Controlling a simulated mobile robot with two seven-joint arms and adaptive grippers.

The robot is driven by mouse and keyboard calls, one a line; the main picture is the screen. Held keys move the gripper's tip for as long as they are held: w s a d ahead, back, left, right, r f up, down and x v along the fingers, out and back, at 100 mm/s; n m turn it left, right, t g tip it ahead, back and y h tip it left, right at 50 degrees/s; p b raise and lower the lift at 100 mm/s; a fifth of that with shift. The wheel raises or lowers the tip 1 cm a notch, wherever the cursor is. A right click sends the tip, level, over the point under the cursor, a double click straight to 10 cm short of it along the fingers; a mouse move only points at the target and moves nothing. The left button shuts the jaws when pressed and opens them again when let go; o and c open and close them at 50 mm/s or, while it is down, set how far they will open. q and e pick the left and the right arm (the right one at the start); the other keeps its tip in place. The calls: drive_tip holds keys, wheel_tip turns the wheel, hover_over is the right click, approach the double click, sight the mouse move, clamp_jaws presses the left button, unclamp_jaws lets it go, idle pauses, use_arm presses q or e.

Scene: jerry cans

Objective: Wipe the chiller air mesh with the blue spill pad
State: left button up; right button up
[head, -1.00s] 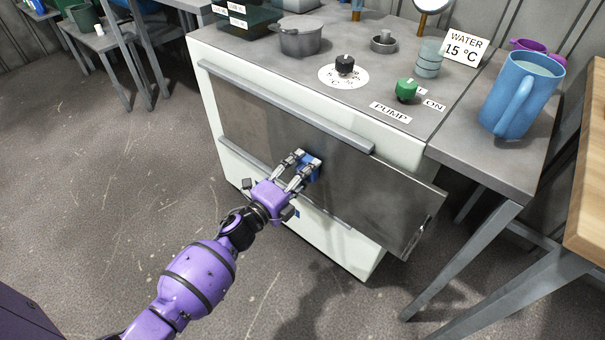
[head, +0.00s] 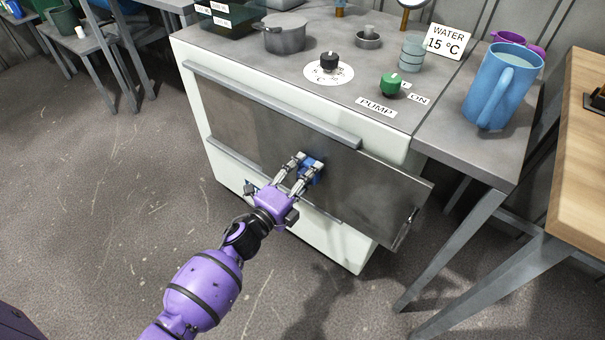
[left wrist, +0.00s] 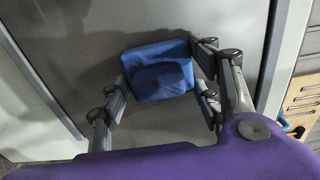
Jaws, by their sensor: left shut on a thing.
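The chiller's air mesh (head: 375,188) is the grey panel on the front of the white chiller (head: 345,243), set at a slant below a long bar. Its left part looks browner than the rest. My left gripper (head: 306,163) is shut on the blue spill pad (head: 311,172), which is at the middle of the panel. In the left wrist view the pad (left wrist: 160,70) sits between the fingers, against or very close to the grey panel (left wrist: 100,40); I cannot tell if it touches. My right gripper is not in view.
The long bar (head: 270,104) runs above the panel. On the chiller top are a grey pot (head: 285,35), a black knob (head: 329,61) and a green knob (head: 391,84). A blue jug (head: 500,88) stands on the side table at right.

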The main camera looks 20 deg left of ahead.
use_arm(q)
drive_tip(key=shift+w+a+r, duration=0.1)
drive_tip(key=shift+w+a, duration=0.35)
drive_tip(key=shift+a, duration=0.45)
drive_tip(key=shift+w+a+r, duration=0.1)
drive_tip(key=shift+w+a, duration=0.35)
drive_tip(key=shift+a, duration=0.4)
drive_tip(key=shift+c, duration=0.3)
drive_tip(key=shift+s+d+r, duration=0.15)
drive_tip(key=shift+s+d, duration=0.15)
drive_tip(key=shift+d, duration=0.45)
drive_tip(key=shift+s+d+r, duration=0.1)
drive_tip(key=shift+s+d, duration=0.15)
drive_tip(key=shift+d, duration=0.45)
drive_tip(key=shift+s+d+p, duration=0.25)
drive_tip(key=shift+d+p, duration=0.05)
drive_tip(key=shift+d, duration=0.15)
drive_tip(key=shift+s, duration=0.1)
drive_tip(key=shift+c, duration=0.2)
drive_tip(key=a, duration=0.1)
drive_tip(key=w+a, duration=0.1)
drive_tip(key=a, duration=0.2)
drive_tip(key=shift+w+f, duration=0.2)
drive_tip(key=shift+f, duration=0.05)
